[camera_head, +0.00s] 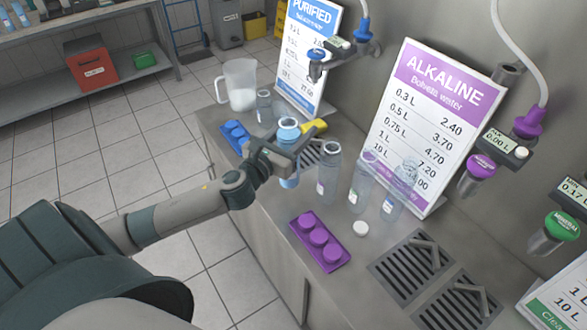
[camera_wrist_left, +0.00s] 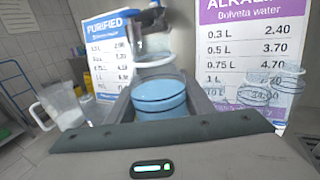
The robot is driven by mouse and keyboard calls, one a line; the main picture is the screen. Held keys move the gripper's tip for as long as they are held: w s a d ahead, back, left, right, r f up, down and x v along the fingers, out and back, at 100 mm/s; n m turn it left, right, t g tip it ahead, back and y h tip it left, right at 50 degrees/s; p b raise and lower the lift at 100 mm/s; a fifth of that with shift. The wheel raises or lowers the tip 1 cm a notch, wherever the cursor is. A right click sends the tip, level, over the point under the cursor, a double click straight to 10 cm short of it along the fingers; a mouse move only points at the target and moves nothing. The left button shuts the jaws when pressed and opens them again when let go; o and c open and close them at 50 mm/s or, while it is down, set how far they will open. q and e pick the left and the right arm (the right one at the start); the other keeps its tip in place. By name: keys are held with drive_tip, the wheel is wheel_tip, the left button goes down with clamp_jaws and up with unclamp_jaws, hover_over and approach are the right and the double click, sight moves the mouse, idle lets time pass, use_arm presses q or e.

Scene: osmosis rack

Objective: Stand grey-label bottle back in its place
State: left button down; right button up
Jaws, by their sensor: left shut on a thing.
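My left gripper (camera_head: 284,152) is shut on a clear bottle with blue in it (camera_head: 289,181). In the left wrist view the bottle (camera_wrist_left: 159,98) stands between the two fingers, its blue part facing me. The bottle looks upright, at the counter's left side, close to the purified water dispenser. Its label is hidden or too small to read, so I cannot tell its colour. Whether its base touches the counter is unclear. My right gripper is not in view.
A small clear bottle (camera_head: 264,107) stands just behind the held one. Several clear bottles, one of them (camera_head: 328,172) nearest, stand to its right. A purple cap tray (camera_head: 320,242), white cap (camera_head: 360,228), blue tray (camera_head: 235,134) and jug (camera_head: 238,86) share the counter.

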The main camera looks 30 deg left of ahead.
use_arm(q)
wheel_tip(320, 180, down, 4)
drive_tip(key=shift+f, duration=0.3)
drive_tip(key=shift+f, duration=2.1)
drive_tip(key=c, duration=0.9)
unclamp_jaws()
drive_tip(key=shift+s, duration=0.15)
